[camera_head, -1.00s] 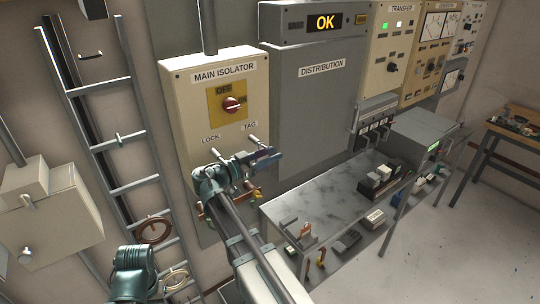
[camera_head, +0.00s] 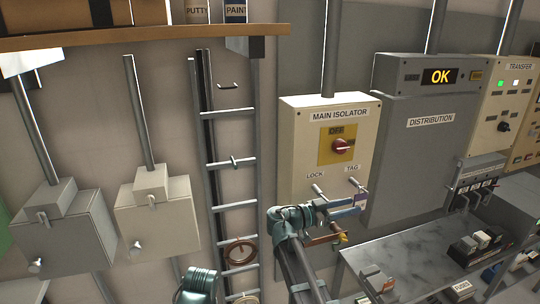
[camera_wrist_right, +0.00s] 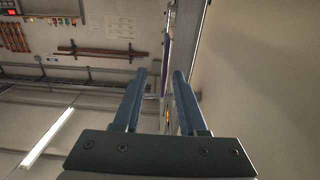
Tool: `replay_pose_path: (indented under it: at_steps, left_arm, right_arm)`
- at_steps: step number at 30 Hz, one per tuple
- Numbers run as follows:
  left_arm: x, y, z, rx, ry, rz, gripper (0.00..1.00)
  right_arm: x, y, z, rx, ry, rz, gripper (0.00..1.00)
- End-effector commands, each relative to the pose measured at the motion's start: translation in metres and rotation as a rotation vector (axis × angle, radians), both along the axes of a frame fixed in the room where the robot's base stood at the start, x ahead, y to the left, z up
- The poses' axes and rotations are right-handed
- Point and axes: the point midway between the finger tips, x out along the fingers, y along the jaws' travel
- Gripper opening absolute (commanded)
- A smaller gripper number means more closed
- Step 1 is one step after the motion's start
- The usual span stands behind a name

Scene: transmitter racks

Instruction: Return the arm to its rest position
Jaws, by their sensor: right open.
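My right arm reaches up from the bottom in the head view. Its gripper (camera_head: 352,206) is just below the LOCK and TAG pegs of the cream main isolator box (camera_head: 300,150). In the right wrist view the two blue fingers (camera_wrist_right: 158,85) stand apart with nothing held between them. The isolator's red knob (camera_head: 342,147) is on a yellow plate below the word OFF. A teal part of my left arm (camera_head: 197,284) shows at the bottom; its gripper is out of view.
A grey distribution cabinet (camera_head: 418,160) stands right of the isolator. A workbench (camera_head: 400,256) with small parts is below it. A ladder (camera_head: 232,157) and two pale boxes (camera_head: 158,222) are on the left. A wooden shelf (camera_head: 140,36) runs above.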

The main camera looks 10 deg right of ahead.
Motion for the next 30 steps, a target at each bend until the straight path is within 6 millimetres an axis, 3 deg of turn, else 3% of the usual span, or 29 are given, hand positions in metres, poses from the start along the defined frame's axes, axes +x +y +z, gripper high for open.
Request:
replay_pose_path:
  at_steps: [1,4,11,13,17,23,27,30]
  left_arm:
    - [0.0,0.0,0.0,0.0,0.0,0.0,0.0]
    - [0.0,0.0,-0.007,0.0,0.0,0.0,0.0]
    - [0.0,0.0,-0.037,0.0,0.0,0.0,0.0]
    - [0.0,0.0,-0.029,0.0,0.0,0.001,0.0]
    - [0.0,0.0,-0.029,0.0,0.0,0.001,0.0]
    - [0.0,0.0,-0.029,0.0,0.0,0.001,0.0]
    - [0.0,0.0,-0.029,0.0,0.0,0.001,0.0]
    - [0.0,0.0,-0.029,0.0,0.0,0.001,0.0]
  right_arm:
    - [0.009,0.002,0.003,-0.011,0.003,0.014,0.41]
    - [0.009,0.002,-0.004,-0.011,0.004,0.014,0.41]
    - [0.007,0.001,-0.036,-0.008,0.003,0.01,0.41]
    - [-0.001,0.012,-0.044,0.059,0.075,0.025,0.41]
    - [-0.014,0.037,-0.079,0.202,0.252,0.072,0.41]
    - [-0.043,0.102,-0.145,0.471,0.619,0.252,0.41]
    - [-0.079,0.173,-0.195,0.673,0.953,0.508,0.41]
    - [-0.107,0.226,-0.22,0.783,1.17,0.732,0.41]
